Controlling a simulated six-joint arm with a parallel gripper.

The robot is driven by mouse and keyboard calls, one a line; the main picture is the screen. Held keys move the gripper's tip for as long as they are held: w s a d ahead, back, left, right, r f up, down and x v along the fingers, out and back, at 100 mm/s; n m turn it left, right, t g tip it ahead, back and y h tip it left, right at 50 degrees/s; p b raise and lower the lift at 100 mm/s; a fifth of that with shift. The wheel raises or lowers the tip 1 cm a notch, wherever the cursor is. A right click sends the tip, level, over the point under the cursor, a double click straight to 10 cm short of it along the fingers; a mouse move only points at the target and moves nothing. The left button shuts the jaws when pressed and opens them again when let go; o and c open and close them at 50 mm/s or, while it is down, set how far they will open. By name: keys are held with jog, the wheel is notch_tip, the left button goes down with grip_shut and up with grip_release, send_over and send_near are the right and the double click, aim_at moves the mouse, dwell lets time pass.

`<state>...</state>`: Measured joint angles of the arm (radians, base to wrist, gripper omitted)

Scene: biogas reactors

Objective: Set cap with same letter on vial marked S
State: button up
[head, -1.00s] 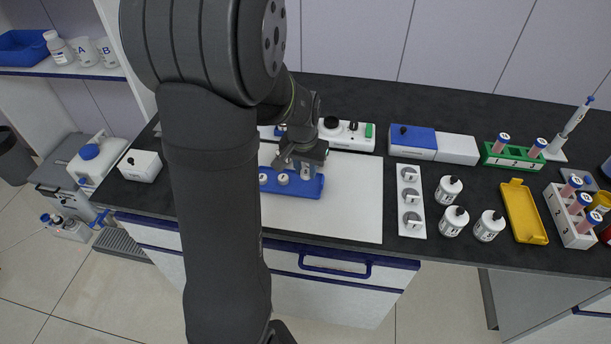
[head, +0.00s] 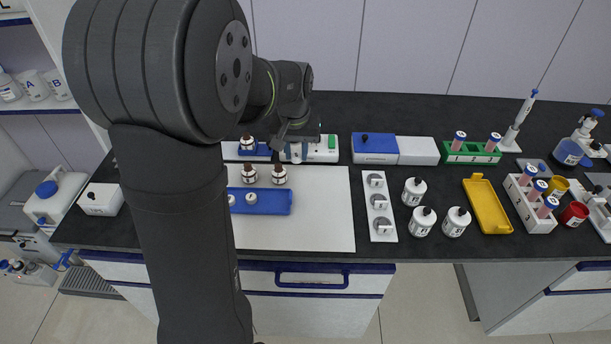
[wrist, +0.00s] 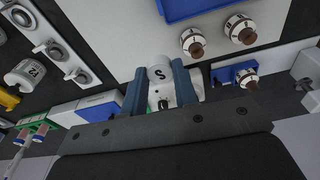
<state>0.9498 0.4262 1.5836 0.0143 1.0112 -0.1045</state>
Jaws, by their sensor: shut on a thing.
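My gripper (head: 296,146) is shut on a white cap (wrist: 160,73) marked S, held between the two blue fingers in the wrist view. It is raised over the back of the white mat. Two brown-necked vials with white labels, a left vial (head: 249,173) and a right vial (head: 279,175), stand behind the blue tray (head: 270,204). A third vial (head: 248,143) stands in a blue holder (head: 258,151) farther back; it also shows in the wrist view (wrist: 247,78). Their letters are too small to read. White caps (head: 251,198) sit in the tray, partly hidden by my arm.
A white device with a green button (head: 332,142) stands just behind my gripper. A blue-lidded box (head: 375,147) and a white rack of grey round pieces (head: 381,227) are to the right. The white mat's right part (head: 325,215) is clear.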

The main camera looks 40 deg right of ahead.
jog(key=w+d+n, duration=0.2)
jog(key=w, duration=1)
jog(key=n, duration=0.1)
send_over(246, 134)
jog(key=shift+f, duration=2.45)
jog(key=shift+f, duration=0.8)
jog(key=o, duration=1.4)
jog(key=shift+r, duration=0.15)
jog(key=shift+r, duration=3.4)
